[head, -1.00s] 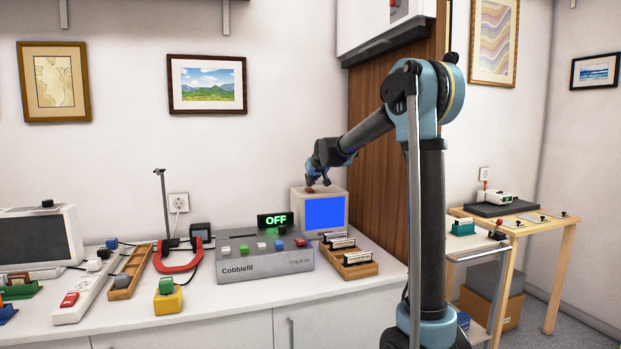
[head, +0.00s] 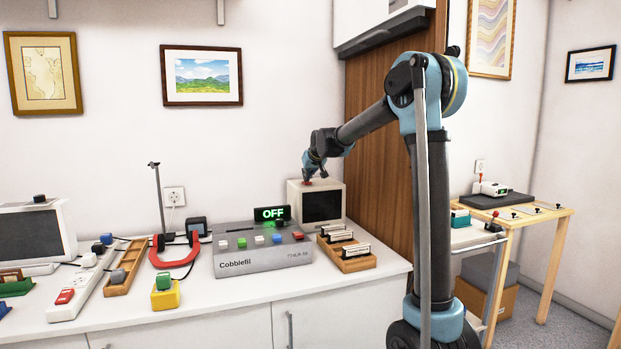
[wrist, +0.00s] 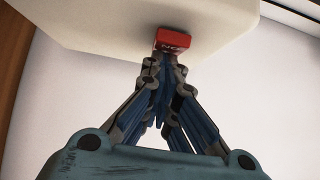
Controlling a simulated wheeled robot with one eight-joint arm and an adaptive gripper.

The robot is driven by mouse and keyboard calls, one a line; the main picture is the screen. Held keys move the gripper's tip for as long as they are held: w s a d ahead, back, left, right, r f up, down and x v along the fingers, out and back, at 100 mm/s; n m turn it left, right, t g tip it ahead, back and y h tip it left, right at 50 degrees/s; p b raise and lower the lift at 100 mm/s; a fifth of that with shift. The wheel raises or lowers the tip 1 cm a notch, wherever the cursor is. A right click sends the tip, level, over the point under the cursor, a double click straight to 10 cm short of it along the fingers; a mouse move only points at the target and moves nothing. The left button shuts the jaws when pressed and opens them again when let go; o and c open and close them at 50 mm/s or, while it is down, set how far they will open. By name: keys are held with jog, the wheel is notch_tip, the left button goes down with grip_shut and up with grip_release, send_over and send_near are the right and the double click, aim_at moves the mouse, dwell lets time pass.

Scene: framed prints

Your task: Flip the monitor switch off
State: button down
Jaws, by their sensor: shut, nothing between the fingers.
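The small beige monitor (head: 333,189) stands at the back of the counter, right of the grey Cobblefil box, and its screen is dark. A red switch (wrist: 174,40) with white lettering sits on the monitor's casing, which also shows in the wrist view (wrist: 120,22). My gripper (wrist: 167,60) is shut and empty, its fingertips at the switch's near edge, touching or almost touching it. In the head view my gripper (head: 308,180) points down onto the monitor's top left and mostly hides the switch.
A grey Cobblefil box (head: 262,258) with coloured buttons and a black OFF display (head: 272,213) stand left of the monitor. A wooden slotted tray (head: 350,262) sits in front. A second monitor (head: 32,236) with a dark screen stands far left. A wooden panel (head: 376,150) rises behind my arm.

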jog(key=shift+s, duration=0.1)
jog(key=shift+s+d, duration=0.3)
jog(key=shift+s, duration=0.35)
jog(key=shift+r, duration=0.3)
jog(key=r, duration=0.2)
jog(key=s+r, duration=0.1)
jog(key=shift+d+r, duration=0.2)
jog(key=shift+r, duration=0.15)
jog(key=v, duration=0.9)
jog(key=shift+s+f, duration=0.2)
jog(key=shift+s, duration=0.1)
jog(key=shift+w+d, duration=0.1)
jog(key=shift+w+r+t, duration=0.3)
jog(key=shift+w, duration=0.2)
jog(key=shift+w, duration=0.1)
